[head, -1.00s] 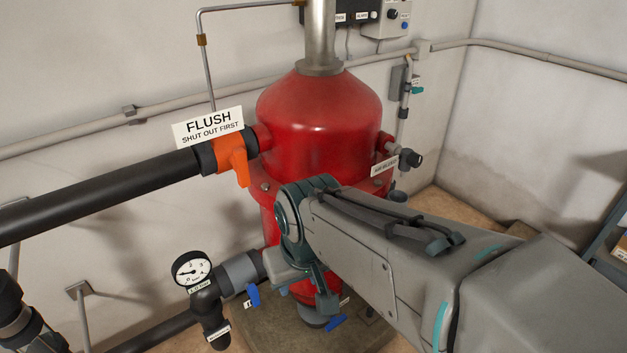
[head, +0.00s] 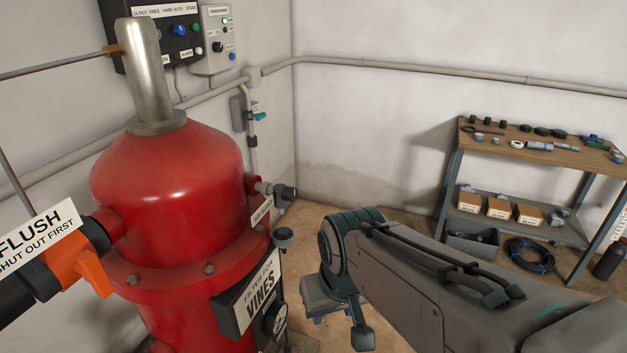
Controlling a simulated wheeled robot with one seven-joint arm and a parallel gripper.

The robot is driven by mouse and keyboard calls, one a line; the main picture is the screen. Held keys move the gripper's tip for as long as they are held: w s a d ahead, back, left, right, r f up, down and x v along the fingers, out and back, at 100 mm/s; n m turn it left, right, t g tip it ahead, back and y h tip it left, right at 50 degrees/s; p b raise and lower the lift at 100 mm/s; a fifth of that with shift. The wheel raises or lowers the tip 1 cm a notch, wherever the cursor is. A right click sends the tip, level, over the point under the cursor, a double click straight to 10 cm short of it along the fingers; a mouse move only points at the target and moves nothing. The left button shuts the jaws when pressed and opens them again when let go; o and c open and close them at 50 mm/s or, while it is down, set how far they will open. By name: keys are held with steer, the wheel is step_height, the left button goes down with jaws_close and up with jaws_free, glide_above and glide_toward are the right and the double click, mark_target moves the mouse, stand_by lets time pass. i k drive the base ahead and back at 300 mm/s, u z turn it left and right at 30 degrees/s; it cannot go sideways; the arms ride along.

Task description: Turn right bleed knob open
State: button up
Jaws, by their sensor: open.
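A dark knob (head: 285,192) sits on a short metal fitting at the right side of the red filter tank (head: 168,185). A white label that seems to read air bleed (head: 262,211) hangs just below it. A second dark round knob or cap (head: 282,237) stands lower, beside the tank flange. My gripper (head: 338,322) points downward, to the right of the tank and lower in the picture than both knobs. It is open and touches neither knob. Its fingertips are partly hidden by its own housing, and nothing shows held in it.
A vines sign (head: 258,295) and a dark gauge or dial are low on the tank. An orange flush handle (head: 92,270) is at left. Control boxes (head: 218,40) hang on the back wall. A workbench (head: 540,150) with parts stands at right. Open floor lies between tank and bench.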

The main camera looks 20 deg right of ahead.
mark_target(289, 193)
steer(key=k, duration=1.25)
steer(key=z, duration=0.7)
steer(key=i, duration=1.25)
steer(key=u, duration=0.55)
